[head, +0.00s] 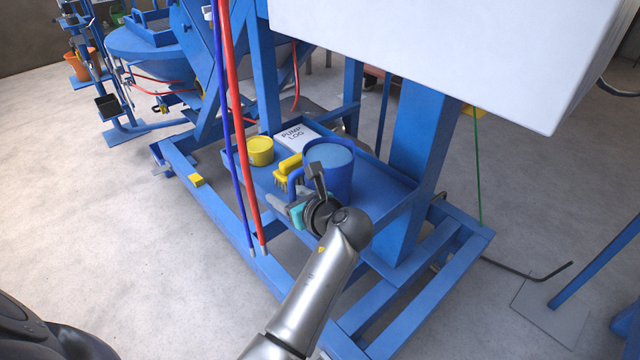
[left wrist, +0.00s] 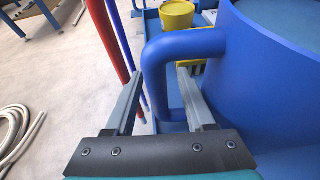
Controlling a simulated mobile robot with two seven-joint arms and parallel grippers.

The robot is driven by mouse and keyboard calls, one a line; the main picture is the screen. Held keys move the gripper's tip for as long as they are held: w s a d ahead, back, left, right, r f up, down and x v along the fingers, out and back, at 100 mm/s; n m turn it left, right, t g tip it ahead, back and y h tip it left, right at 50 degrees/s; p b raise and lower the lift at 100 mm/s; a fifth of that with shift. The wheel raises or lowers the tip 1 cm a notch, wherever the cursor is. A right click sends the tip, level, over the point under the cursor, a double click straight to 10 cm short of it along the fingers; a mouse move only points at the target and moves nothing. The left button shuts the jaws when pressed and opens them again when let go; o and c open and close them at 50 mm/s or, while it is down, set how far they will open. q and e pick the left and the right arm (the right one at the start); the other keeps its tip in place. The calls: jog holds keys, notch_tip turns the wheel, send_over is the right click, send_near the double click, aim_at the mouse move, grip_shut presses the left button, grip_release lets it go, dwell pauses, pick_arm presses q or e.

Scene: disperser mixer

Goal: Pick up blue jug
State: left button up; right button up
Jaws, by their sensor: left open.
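The blue jug (head: 338,168) stands upright on the blue tray shelf of the machine frame, with pale blue contents at its top. Its handle (left wrist: 160,75) faces left and shows large in the left wrist view, where the jug's wall (left wrist: 270,75) fills the right side. My left gripper (head: 297,203) is at the handle, in front of the jug. In the left wrist view its two fingers (left wrist: 158,92) are open, one to each side of the handle's upright part. I cannot tell whether either finger touches it. My right gripper is not in view.
A yellow tub (head: 261,151), a yellow brush (head: 288,168) and a pump log (head: 296,136) lie beside the jug on the tray (head: 385,190). Red (head: 236,130) and blue hoses hang left of the gripper. A blue post (head: 415,150) and a white box (head: 430,50) bound the right and top.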

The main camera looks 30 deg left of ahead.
pick_arm(q)
grip_shut()
dwell(0.5)
jog(key=shift+w+r, duration=0.1)
jog(key=shift+r, duration=0.05)
